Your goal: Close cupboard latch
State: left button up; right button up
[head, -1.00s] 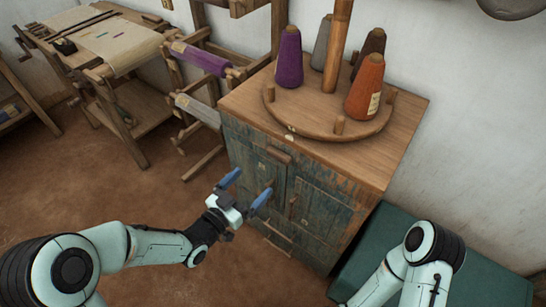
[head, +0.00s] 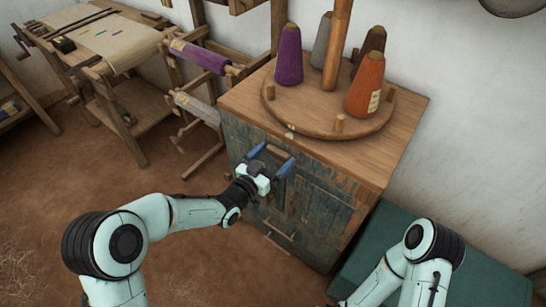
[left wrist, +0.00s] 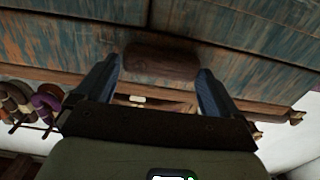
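The cupboard (head: 322,205) has worn blue-green doors under a wooden top. Its latch, a small brown wooden block (head: 279,152), sits high on the front, just below the top's edge. In the left wrist view the latch (left wrist: 160,62) lies lengthwise between the fingertips. My left gripper (head: 271,159) is open at the cupboard front, one blue finger at each end of the latch. In the left wrist view the fingers (left wrist: 160,68) stand apart, with small gaps beside the block; contact cannot be told. My right arm shows at the lower right, but its gripper is out of view.
A round wooden rack (head: 325,121) with several yarn cones stands on the cupboard. A green box-like piece (head: 445,265) is at its right. A wooden frame with rolls (head: 200,57) stands close on the left. The earthen floor before the cupboard is clear.

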pick_arm(q)
jog(key=c, duration=0.5)
jog(key=shift+c, duration=0.2)
jog(key=shift+f+n+b, duration=0.2)
jog(key=shift+n+b, duration=0.25)
jog(key=shift+n, duration=0.05)
jog(key=n+b, duration=0.1)
jog(key=n, duration=0.1)
jog(key=f+n+b, duration=0.1)
jog(key=n, duration=0.1)
jog(key=shift+a, duration=0.1)
jog(key=shift+s+d+f+n+b, duration=0.15)
jog(key=shift+d+f+n, duration=0.1)
jog(key=shift+n, duration=1.9)
jog(key=shift+s+d+f+n+b, duration=0.15)
jog(key=shift+f+n, duration=0.15)
jog(key=shift+n, duration=1.8)
jog(key=shift+s+d+f+n+b, duration=0.1)
jog(key=shift+d+f+n, duration=0.15)
jog(key=shift+n, duration=1.9)
pick_arm(e)
jog(key=w+d+f+t, duration=0.2)
jog(key=w+f, duration=0.2)
jog(key=w, duration=0.1)
jog(key=shift+w+d+f+h, duration=0.25)
jog(key=shift+w+d+h, duration=0.1)
jog(key=shift+w+h, duration=0.05)
